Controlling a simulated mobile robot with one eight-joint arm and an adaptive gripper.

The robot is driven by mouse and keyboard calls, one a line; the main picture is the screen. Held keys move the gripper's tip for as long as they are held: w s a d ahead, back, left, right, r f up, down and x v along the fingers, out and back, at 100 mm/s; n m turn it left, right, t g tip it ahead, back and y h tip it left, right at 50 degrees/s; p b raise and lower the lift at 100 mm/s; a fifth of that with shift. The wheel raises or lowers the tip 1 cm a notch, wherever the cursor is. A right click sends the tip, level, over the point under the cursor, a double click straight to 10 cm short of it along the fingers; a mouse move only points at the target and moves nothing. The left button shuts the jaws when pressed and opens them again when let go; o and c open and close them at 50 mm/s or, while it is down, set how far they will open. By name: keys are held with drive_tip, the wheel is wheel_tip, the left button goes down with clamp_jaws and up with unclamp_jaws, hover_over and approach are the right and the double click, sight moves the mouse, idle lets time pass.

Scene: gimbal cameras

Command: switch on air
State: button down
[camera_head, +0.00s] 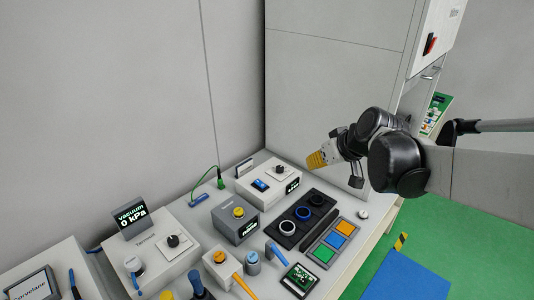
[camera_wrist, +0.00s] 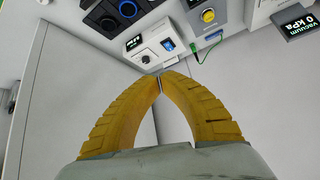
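No label reading "air" is legible. A white box (camera_head: 254,190) on the bench carries a blue rocker switch (camera_head: 261,185), a black knob (camera_head: 281,170) and a lit display (camera_head: 293,186). The wrist view also shows its blue switch (camera_wrist: 167,45) and knob (camera_wrist: 147,56). The switch's position is too small to tell. My gripper (camera_head: 316,160) is in the air above and to the right of this box, apart from it. In the wrist view its yellow fingers (camera_wrist: 160,77) meet at the tips, with nothing between them.
A vacuum display (camera_head: 133,216) reads 0 kPa. A grey box (camera_head: 231,223) has a yellow button. A black tray (camera_head: 303,220), coloured pads (camera_head: 333,243) and several tools crowd the bench. A cabinet with a red-black switch (camera_head: 429,44) stands at right. Grey panels rise behind.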

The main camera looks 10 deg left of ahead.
drive_tip(key=w+a+f+n+y, duration=0.2)
drive_tip(key=w+a+f, duration=0.4)
drive_tip(key=w+f, duration=0.1)
drive_tip(key=w+a+f+n+y, duration=0.2)
drive_tip(key=w+a+f, duration=0.3)
drive_tip(key=w, duration=0.5)
wheel_tip(320, 180, down, 2)
drive_tip(key=shift+a+f+n, duration=0.25)
drive_tip(key=shift+a+n, duration=0.1)
drive_tip(key=shift+n, duration=0.05)
drive_tip(key=b, duration=0.2)
hover_over(259, 180)
drive_tip(key=f, duration=0.6)
drive_tip(key=shift+s+d, duration=0.2)
drive_tip(key=shift+s, duration=0.05)
drive_tip(key=f, duration=0.1)
drive_tip(key=f+b, duration=0.1)
drive_tip(key=f, duration=0.1)
drive_tip(key=shift+w+a, duration=0.25)
drive_tip(key=shift+f+b, duration=0.3)
drive_tip(key=shift+f, duration=0.1)
